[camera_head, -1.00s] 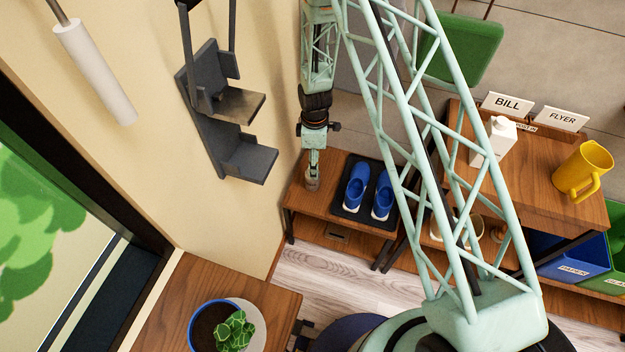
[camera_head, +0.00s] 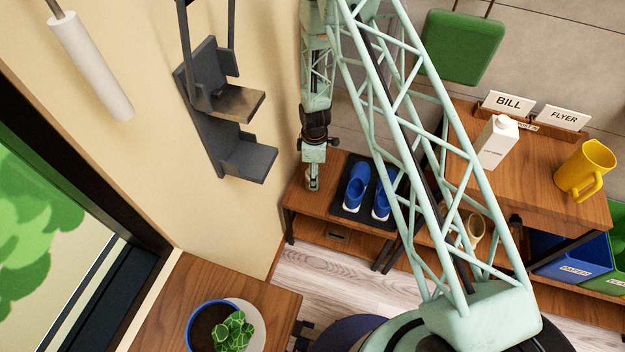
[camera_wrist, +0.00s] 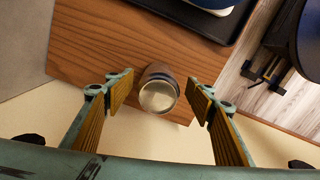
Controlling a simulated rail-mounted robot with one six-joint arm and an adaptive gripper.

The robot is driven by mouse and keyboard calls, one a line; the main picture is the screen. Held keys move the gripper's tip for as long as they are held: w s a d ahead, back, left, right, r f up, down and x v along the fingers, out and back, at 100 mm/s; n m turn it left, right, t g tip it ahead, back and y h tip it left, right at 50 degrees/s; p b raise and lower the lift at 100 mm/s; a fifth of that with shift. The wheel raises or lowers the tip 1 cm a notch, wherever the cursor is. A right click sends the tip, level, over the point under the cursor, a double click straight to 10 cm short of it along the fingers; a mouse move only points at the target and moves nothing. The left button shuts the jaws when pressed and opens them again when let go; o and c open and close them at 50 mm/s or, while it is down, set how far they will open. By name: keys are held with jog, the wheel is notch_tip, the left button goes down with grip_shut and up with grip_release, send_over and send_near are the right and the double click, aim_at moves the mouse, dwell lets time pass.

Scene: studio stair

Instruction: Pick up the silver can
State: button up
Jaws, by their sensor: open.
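The silver can (camera_wrist: 158,92) stands on the wooden bench near its edge in the wrist view, seen from above with its round top showing. My gripper (camera_wrist: 163,93) is open, with one finger on each side of the can and a gap on both sides. In the head view my gripper (camera_head: 312,184) points down over the left end of the bench (camera_head: 337,217). The can there is small and mostly hidden by the gripper, so its outline is hard to tell.
Blue shoes (camera_head: 355,186) sit on a dark tray (camera_head: 342,211) just right of the gripper. The wall (camera_head: 240,215) is close on the left. A desk at right holds a milk carton (camera_head: 496,143) and a yellow pitcher (camera_head: 583,172).

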jog(key=shift+f, duration=0.15)
jog(key=shift+w+f+b, duration=0.1)
jog(key=shift+f+b, duration=0.35)
jog(key=shift+f, duration=2)
jog(key=shift+c, duration=0.2)
jog(key=c, duration=0.7)
